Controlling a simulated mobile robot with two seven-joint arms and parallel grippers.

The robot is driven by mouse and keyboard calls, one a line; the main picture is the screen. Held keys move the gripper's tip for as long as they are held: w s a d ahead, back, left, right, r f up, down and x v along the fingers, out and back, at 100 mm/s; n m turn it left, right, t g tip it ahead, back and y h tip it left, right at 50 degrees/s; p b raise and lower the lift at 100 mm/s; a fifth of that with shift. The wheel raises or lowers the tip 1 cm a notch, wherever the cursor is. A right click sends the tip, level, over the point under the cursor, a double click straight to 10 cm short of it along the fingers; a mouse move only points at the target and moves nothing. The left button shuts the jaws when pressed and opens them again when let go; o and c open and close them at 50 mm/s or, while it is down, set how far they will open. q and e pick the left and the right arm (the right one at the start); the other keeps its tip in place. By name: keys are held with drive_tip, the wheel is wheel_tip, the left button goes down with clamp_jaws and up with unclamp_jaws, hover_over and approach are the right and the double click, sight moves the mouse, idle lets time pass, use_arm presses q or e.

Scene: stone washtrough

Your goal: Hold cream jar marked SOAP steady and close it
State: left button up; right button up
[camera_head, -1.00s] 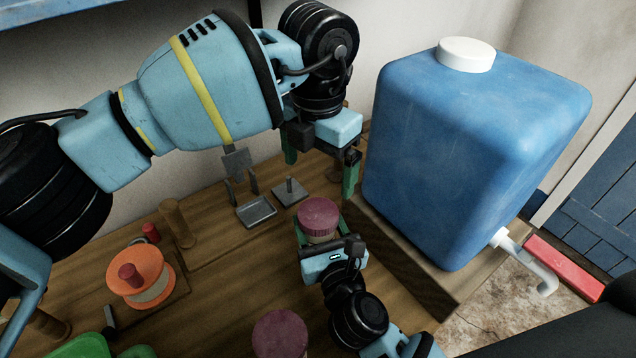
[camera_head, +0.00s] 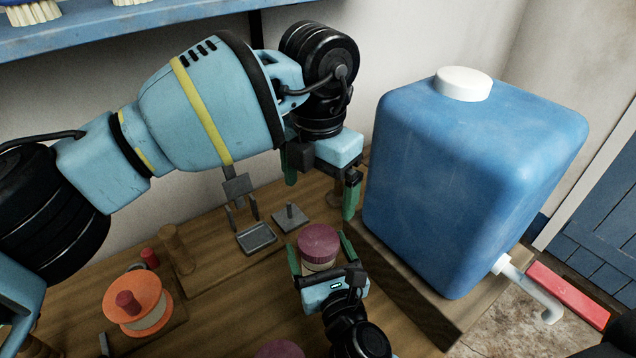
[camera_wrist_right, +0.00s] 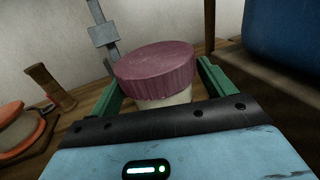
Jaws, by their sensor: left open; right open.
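A cream jar (camera_head: 319,266) with a ridged maroon lid (camera_head: 318,243) stands upright on the wooden worktop; the lid rests on top, and I cannot tell how tightly. No lettering shows on the visible part of the jar. My right gripper (camera_head: 320,256) is open, its green fingers on either side of the jar. In the right wrist view the lid (camera_wrist_right: 155,68) sits above the jar body (camera_wrist_right: 168,100), between the spread fingers. My left gripper (camera_head: 321,184) is open and empty, pointing down above and behind the jar.
A big blue water container (camera_head: 470,185) with a white tap stands close on the right. A second maroon round top (camera_head: 280,349) is at the bottom edge. An orange spool (camera_head: 138,303), wooden pegs and small metal trays (camera_head: 256,237) are to the left.

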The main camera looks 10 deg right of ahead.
drive_tip(key=s, duration=0.4)
drive_tip(key=s+b, duration=0.1)
drive_tip(key=s, duration=0.2)
drive_tip(key=shift+d+f, duration=0.15)
drive_tip(key=shift+d, duration=0.1)
use_arm(q)
wheel_tip(320, 180, down, 3)
drive_tip(key=shift+r, duration=0.15)
use_arm(e)
drive_tip(key=shift+s, duration=0.3)
drive_tip(key=shift+s, duration=0.1)
